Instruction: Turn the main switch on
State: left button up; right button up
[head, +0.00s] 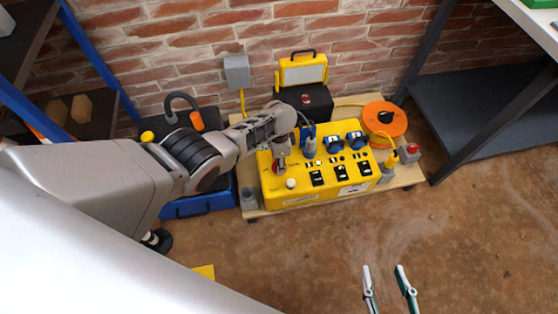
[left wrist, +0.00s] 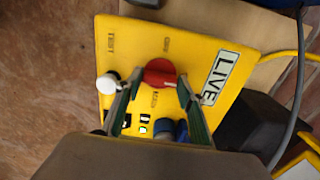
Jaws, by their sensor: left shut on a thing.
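The yellow distribution box (head: 300,197) stands on a wooden board by the brick wall. Its red rotary switch (left wrist: 160,72) shows between the fingers of my left gripper (left wrist: 158,78); it also shows in part in the head view (head: 278,169). My left gripper (head: 281,154) is shut on this red switch from above. Small labels surround the switch, and a LIVE plate (left wrist: 219,77) is beside it. A white knob (left wrist: 107,83) is just outside one finger. My right gripper (head: 386,270) is open and empty above the floor at the bottom.
Blue sockets (head: 334,143) and black breakers sit on the box. An orange cable reel (head: 384,119), a yellow work lamp (head: 303,72) and a red button (head: 411,149) are around it. A blue case (head: 190,207) is at left. The floor (head: 470,225) at right is clear.

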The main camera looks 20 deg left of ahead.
pick_arm(q)
jog(key=shift+s+d+f, duration=0.1)
jog(key=shift+s, duration=0.05)
jog(key=o, duration=1.1)
jog(key=shift+o, duration=0.2)
jog(key=shift+w+r, duration=0.2)
jog(key=shift+r, duration=0.6)
notch_tip(320, 180, up, 10)
jog(key=shift+s+r, duration=0.15)
jog(key=shift+r, duration=0.1)
